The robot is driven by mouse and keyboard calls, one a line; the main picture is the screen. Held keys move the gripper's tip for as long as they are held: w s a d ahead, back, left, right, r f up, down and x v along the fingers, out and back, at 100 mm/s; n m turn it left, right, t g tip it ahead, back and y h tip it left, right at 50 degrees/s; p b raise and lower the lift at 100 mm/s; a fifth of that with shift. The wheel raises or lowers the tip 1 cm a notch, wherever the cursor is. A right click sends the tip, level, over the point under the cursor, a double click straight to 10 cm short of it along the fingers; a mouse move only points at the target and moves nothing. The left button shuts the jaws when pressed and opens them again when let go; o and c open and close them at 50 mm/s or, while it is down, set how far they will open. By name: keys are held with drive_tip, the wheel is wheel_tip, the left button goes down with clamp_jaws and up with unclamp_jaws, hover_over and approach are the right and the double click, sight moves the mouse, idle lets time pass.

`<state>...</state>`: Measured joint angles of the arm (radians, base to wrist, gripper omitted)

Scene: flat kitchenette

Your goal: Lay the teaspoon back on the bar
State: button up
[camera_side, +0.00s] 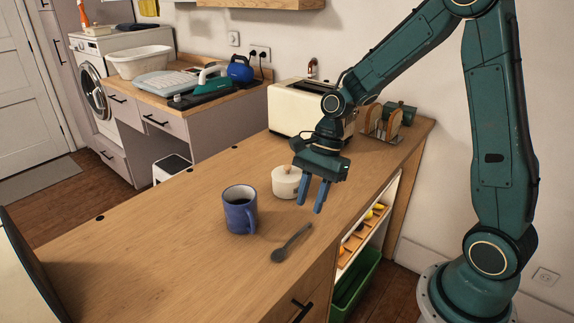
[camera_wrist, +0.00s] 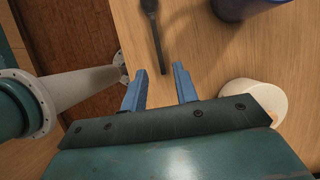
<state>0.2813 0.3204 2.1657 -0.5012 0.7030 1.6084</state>
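The grey teaspoon (camera_side: 291,243) lies on the wooden bar (camera_side: 180,235), near its front edge and beside the blue mug (camera_side: 240,210). In the wrist view the teaspoon (camera_wrist: 154,32) lies ahead of my fingers, its bowl at the top of the picture and its handle end towards me. My gripper (camera_side: 311,198) hangs above the bar, to the right of the mug and up from the spoon. In the wrist view my gripper (camera_wrist: 160,88) has its two blue fingers apart, with nothing held between them.
A cream pot (camera_side: 286,183) stands behind the mug, close to my gripper. A cream toaster (camera_side: 300,108) and a rack (camera_side: 380,122) stand at the bar's far end. Below the front edge are an open shelf and a green bin (camera_side: 357,285). The bar's left part is mostly clear.

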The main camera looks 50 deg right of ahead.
drive_tip(key=v, duration=0.6)
drive_tip(key=shift+r, duration=0.2)
drive_tip(key=shift+d, duration=0.15)
drive_tip(key=s+a+r+n+t+h, duration=0.1)
drive_tip(key=s+r+n, duration=0.3)
drive_tip(key=s+n, duration=0.4)
drive_tip(key=s+r+n+t+h, duration=0.3)
drive_tip(key=s+r+n+t, duration=0.1)
drive_tip(key=s+n, duration=0.5)
drive_tip(key=shift+a+r+n+t, duration=0.3)
drive_tip(key=shift+a+r+n, duration=0.15)
drive_tip(key=shift+r, duration=0.3)
drive_tip(key=shift+w, duration=0.1)
idle(0.7)
